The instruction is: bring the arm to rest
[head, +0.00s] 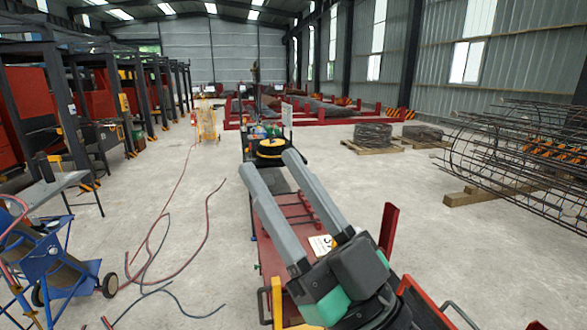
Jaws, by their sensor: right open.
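My right gripper (270,165) reaches in from the lower right, its two long grey fingers pointing away from me. The fingers stand wide apart with nothing between them, so it is open and empty. It is over a narrow red bench (297,214), hiding part of it. I cannot tell its height above the bench. My left gripper is not in view. A rebar cage (520,150) lies at the right on timber blocks, well apart from the gripper.
Beyond the fingertips is a yellow-and-black round device (270,148). A blue cart (50,255) stands at the lower left, with hoses (150,250) on the floor beside it. Pallets of bundled material (373,138) sit at the back right. The floor between bench and cage is clear.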

